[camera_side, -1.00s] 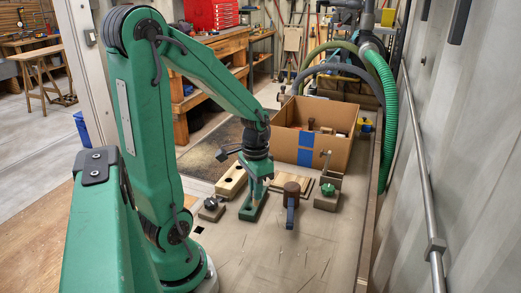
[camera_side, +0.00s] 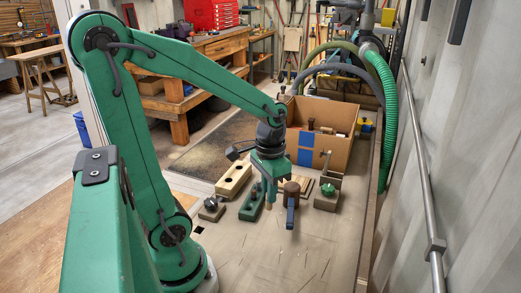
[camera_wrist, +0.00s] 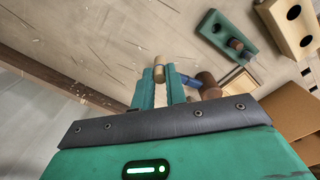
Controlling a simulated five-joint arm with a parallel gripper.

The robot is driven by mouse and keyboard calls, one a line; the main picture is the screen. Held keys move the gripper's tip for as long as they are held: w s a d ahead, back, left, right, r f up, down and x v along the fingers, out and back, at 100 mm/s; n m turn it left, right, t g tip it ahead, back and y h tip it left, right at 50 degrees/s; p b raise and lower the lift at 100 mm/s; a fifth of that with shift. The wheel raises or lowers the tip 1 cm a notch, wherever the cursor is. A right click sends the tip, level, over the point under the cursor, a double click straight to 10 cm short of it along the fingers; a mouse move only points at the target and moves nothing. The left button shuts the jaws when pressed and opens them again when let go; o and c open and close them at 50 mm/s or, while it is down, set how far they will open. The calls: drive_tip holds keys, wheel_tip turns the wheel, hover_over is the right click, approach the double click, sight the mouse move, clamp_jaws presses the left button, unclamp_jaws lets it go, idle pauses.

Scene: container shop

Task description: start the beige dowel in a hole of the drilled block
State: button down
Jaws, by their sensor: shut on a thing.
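The beige dowel (camera_wrist: 159,70) stands between the two fingertips of my gripper (camera_wrist: 160,75) in the wrist view, with its round end showing past them. In the side view my gripper (camera_side: 270,188) is shut and points down, above the bench and just right of the green rack. The drilled block (camera_side: 233,181) is a pale wooden bar with dark round holes, lying left of and behind my gripper. It also shows at the top right of the wrist view (camera_wrist: 284,27). The dowel is clear of the block.
A green rack (camera_side: 247,211) with dark pegs lies between the block and my gripper. A brown mallet (camera_side: 291,188) with a blue handle stands close at right. A green-knobbed fixture (camera_side: 327,201), a black-knobbed piece (camera_side: 211,207) and a cardboard box (camera_side: 338,146) are nearby. The front bench is clear.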

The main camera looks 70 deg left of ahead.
idle(0.4)
drive_tip(key=s+a+n, duration=0.3)
drive_tip(key=a+n, duration=0.2)
drive_tip(key=a, duration=2)
drive_tip(key=shift+f, duration=0.35)
drive_tip(key=shift+f, duration=2.6)
drive_tip(key=shift+f, duration=1.3)
idle(0.8)
